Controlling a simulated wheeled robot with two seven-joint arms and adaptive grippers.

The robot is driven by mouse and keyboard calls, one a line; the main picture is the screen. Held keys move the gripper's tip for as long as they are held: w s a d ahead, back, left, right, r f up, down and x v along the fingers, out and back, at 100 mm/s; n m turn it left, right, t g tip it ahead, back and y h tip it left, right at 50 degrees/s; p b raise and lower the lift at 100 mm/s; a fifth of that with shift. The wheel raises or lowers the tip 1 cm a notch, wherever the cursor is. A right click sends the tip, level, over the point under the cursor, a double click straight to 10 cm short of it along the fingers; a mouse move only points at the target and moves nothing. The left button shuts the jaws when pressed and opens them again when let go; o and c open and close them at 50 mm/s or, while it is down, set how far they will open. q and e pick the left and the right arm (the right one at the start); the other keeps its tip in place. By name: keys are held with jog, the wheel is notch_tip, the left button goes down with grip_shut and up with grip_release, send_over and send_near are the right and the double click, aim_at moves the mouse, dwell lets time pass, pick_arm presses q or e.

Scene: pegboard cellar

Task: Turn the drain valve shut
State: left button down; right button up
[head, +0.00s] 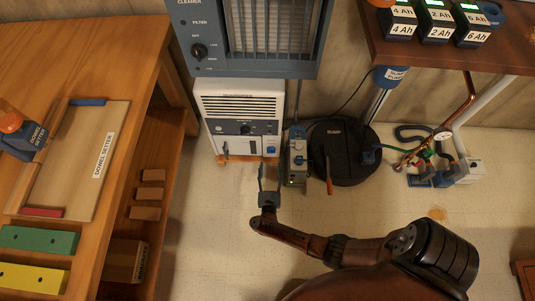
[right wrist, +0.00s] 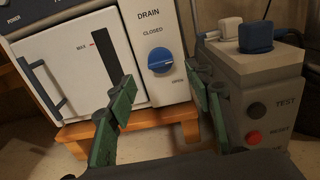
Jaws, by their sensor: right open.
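The drain valve is a blue round knob (right wrist: 161,61) on the white front of the dehumidifier (right wrist: 118,20) in the right wrist view. "DRAIN" and "CLOSED" are printed above it and "OPEN" below right. A pale mark shows on the knob, but I cannot tell exactly which way it points. In the head view the knob (head: 271,149) is small, at the unit's lower right. My right gripper (right wrist: 163,88) is open and empty, its green-padded fingers spread below and in front of the knob, apart from it. It also shows in the head view (head: 270,180). My left gripper is out of view.
A grey box (right wrist: 258,85) with test and reset buttons and plugs on top stands close to the right finger. The dehumidifier rests on an orange wooden stand (right wrist: 80,135). A black round tub (head: 345,150) is to the right, a workbench (head: 100,60) to the left.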

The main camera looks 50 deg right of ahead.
aim_at(271, 151)
jog(key=b+x, duration=0.1)
jog(key=x, duration=0.6)
jog(key=c, duration=1.1)
